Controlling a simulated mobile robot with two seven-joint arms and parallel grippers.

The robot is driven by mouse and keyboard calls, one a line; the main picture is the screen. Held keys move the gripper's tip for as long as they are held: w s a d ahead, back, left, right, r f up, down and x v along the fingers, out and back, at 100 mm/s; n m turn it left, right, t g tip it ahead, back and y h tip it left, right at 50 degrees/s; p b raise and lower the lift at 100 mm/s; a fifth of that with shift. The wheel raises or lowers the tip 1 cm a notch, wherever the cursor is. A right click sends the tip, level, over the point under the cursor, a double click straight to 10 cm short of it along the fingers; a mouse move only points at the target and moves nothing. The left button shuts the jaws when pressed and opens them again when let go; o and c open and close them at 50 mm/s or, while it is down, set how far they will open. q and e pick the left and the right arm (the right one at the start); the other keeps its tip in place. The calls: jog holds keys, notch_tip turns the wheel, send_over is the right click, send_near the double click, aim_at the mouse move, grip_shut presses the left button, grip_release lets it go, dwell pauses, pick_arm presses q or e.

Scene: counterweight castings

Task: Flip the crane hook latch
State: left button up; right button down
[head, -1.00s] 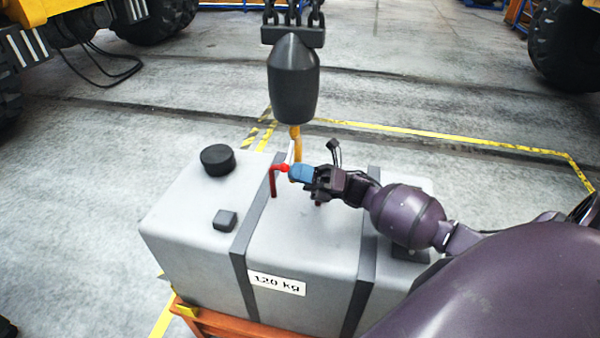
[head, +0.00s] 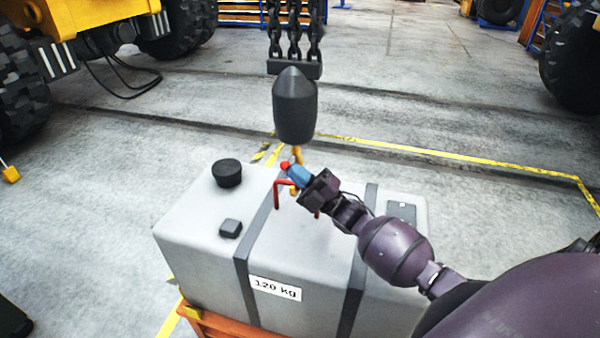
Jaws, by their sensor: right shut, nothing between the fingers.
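The crane hook hangs on chains. Its dark block (head: 295,106) is above the casting, and the yellow hook (head: 297,154) shows just below it. The hook's lower part and its latch are mostly hidden behind my gripper. My right gripper (head: 291,171), with blue fingers and a red tip, is shut with nothing held. It is at the hook's lower part; I cannot tell whether it touches. A red lifting handle (head: 277,190) stands on top of the grey casting (head: 200,255) under the hook. My left gripper is not in view.
The casting, marked 120 kg, has dark straps and a black round cap (head: 227,173) and rests on an orange stand (head: 215,325). Yellow floor tape (head: 440,155) runs behind it. Yellow machines with big tyres stand at the back left.

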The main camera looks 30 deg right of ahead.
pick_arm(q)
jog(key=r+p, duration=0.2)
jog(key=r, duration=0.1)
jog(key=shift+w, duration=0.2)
pick_arm(e)
jog(key=m+h, duration=0.1)
jog(key=r+m+t+h, duration=0.1)
jog(key=m, duration=0.1)
jog(key=r+m+h, duration=0.1)
jog(key=shift+w+d+m+t, duration=0.25)
jog(key=shift+m+t, duration=0.05)
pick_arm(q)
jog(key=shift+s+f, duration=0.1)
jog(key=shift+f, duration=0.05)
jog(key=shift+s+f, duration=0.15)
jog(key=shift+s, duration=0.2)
pick_arm(e)
jog(key=shift+r, duration=0.1)
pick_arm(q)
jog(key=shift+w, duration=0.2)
